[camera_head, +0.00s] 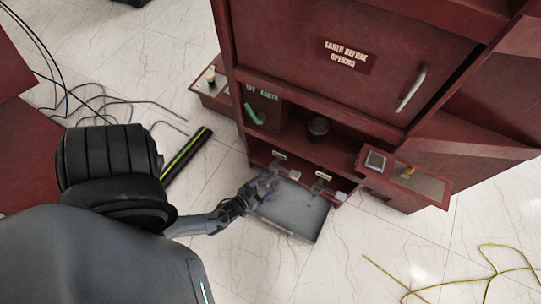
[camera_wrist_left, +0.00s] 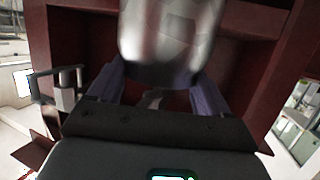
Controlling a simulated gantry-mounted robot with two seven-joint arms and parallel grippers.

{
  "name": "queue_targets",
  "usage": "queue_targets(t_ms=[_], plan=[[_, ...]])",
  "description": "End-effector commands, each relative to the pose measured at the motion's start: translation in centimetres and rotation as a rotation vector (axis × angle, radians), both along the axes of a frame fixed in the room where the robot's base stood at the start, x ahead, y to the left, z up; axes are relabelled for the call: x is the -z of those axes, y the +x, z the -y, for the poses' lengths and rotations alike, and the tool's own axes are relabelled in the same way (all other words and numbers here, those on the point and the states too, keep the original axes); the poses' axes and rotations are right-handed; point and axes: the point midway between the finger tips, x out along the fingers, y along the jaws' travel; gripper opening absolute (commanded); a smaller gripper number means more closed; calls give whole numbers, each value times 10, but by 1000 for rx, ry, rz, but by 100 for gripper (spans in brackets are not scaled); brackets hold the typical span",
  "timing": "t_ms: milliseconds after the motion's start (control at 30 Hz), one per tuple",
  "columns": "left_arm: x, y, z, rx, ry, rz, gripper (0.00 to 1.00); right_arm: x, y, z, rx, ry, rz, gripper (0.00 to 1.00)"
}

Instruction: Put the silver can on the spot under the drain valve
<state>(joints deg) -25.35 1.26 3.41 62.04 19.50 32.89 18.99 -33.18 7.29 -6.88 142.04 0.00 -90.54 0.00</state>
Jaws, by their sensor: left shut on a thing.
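My left gripper (camera_head: 264,188) reaches in from the left, at the left part of a grey tray (camera_head: 294,214) at the foot of the dark red cabinet. In the left wrist view, the purple fingers of the left gripper (camera_wrist_left: 160,77) are shut on the silver can (camera_wrist_left: 168,38), one at each side. The can is cut off by the top edge. In the head view, the can is too small and covered to make out clearly. Grey valve-like fittings (camera_head: 321,188) with small labels sit above the tray. The spot under the drain valve cannot be told apart. My right gripper is not in view.
The red cabinet (camera_head: 300,60) has a handled door and a shelf with a dark round cup (camera_head: 318,127). A black and yellow-green bar (camera_head: 187,152) lies left of the cabinet. Dark cables lie at left, a yellow cable (camera_head: 490,272) at right. The front floor is clear.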

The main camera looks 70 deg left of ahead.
Motion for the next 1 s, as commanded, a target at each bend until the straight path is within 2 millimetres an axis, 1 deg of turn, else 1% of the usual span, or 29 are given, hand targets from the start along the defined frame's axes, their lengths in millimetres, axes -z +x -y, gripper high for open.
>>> queue_targets(t_ms=[167,333,400,467,767,933,967,1000], plan=[[5,9,-3,1,0,2,21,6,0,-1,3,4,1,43],[18,28,-10,1,2,4,21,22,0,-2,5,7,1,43],[26,33,-12,1,0,2,21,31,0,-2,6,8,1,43],[29,37,-13,1,0,2,21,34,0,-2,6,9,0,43],[27,39,-14,0,0,1,21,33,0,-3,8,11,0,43],[31,39,-14,0,0,2,21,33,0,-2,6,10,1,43],[31,39,-14,0,0,0,83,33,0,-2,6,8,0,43],[31,39,-14,0,0,0,89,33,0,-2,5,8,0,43]])
